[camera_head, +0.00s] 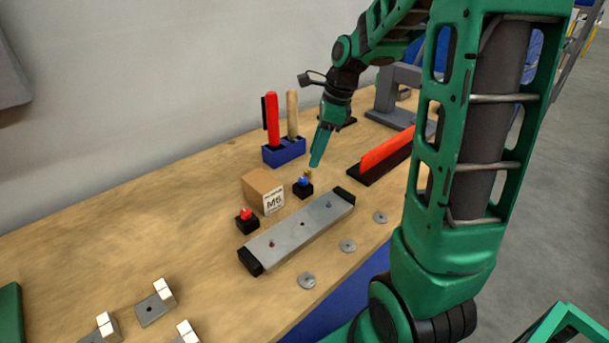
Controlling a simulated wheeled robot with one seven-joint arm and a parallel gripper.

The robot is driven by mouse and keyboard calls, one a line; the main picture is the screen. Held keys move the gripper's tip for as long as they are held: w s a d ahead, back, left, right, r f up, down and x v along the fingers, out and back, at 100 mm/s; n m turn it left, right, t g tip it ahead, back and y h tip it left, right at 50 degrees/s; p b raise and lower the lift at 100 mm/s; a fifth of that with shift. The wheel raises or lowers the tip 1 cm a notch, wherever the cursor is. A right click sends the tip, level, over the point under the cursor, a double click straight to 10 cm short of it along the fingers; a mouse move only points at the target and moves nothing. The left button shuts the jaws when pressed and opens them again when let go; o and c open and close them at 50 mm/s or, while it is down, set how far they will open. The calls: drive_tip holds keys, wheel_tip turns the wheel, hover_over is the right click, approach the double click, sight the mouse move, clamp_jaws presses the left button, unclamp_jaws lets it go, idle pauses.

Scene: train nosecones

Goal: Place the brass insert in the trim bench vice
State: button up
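My gripper (315,163) points down over the middle of the bench, its teal fingertips just above and behind a blue-topped black block. The fingers overlap from this side, so I cannot tell whether they are open or shut. A tiny brass-coloured piece (309,173), possibly the brass insert, shows just below the fingertips, beside the blue top. I cannot tell whether it touches the gripper. No part is clearly recognisable as the trim bench vice. A grey metal bar (287,237) with black end blocks lies in front, and a grey metal frame (387,100) stands at the back right.
A blue holder (284,152) with red and wooden handles is behind. A red bar (384,150) lies right. Washers (347,246) line the front edge.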

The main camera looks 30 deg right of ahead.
sight(308, 170)
drive_tip(key=shift+x, duration=2.8)
drive_tip(key=shift+w+a, duration=0.1)
drive_tip(key=shift+w, duration=0.05)
clamp_jaws()
